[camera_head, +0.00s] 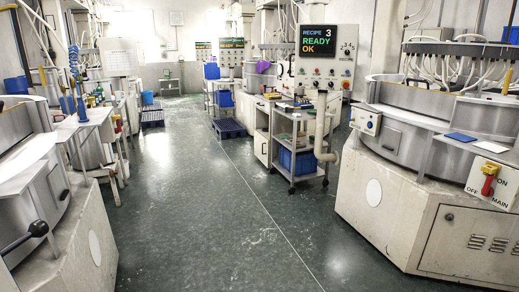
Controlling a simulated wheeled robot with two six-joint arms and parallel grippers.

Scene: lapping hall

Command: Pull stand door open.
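A pale stand cabinet (262,146) is in the middle distance, right of the aisle, below the control console. A narrow panel on its front looks like a door and appears shut. Its handle is too small to make out surely. A wheeled cart partly hides the stand's right side. Neither of my grippers is in view, and nothing is seen touching the stand.
The green floor aisle (185,215) is clear ahead. A wheeled cart (294,165) holding a blue bin (297,160) stands beside the stand. Large machines flank the aisle; the right one has a white base (385,215). Blue pallets (228,128) lie farther back.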

